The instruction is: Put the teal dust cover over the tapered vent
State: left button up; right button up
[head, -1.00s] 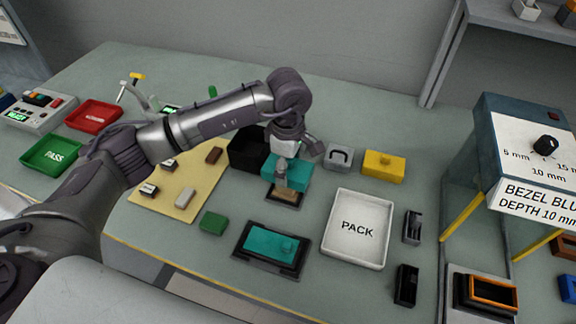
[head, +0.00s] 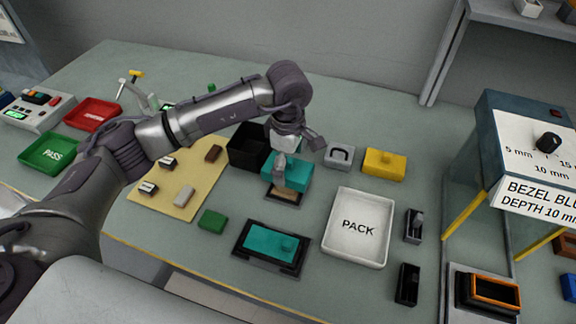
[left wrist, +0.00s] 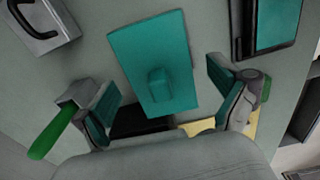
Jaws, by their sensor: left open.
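The teal dust cover (head: 293,174) is a block with a small knob and is below my left gripper (head: 297,158). Under the cover, a tan piece on a dark base shows, which looks like the tapered vent (head: 285,193); most of it is hidden. In the left wrist view the cover (left wrist: 152,45) lies ahead, between the lines of the two spread fingers (left wrist: 163,105). The left gripper is open, and the fingers look apart from the cover. I cannot tell whether the cover is fully seated. My right gripper is not in view.
A second teal piece (head: 268,242) lies in a dark tray. The white PACK tray (head: 341,258) is to its right. A black bin (head: 243,160), a grey block with a handle (head: 340,156) and a yellow block (head: 384,162) stand close by.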

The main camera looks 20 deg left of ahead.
pick_arm(q)
notch_tip(320, 180, up, 11)
jog(key=shift+f, duration=0.1)
jog(key=shift+f, duration=0.1)
dwell(0.6)
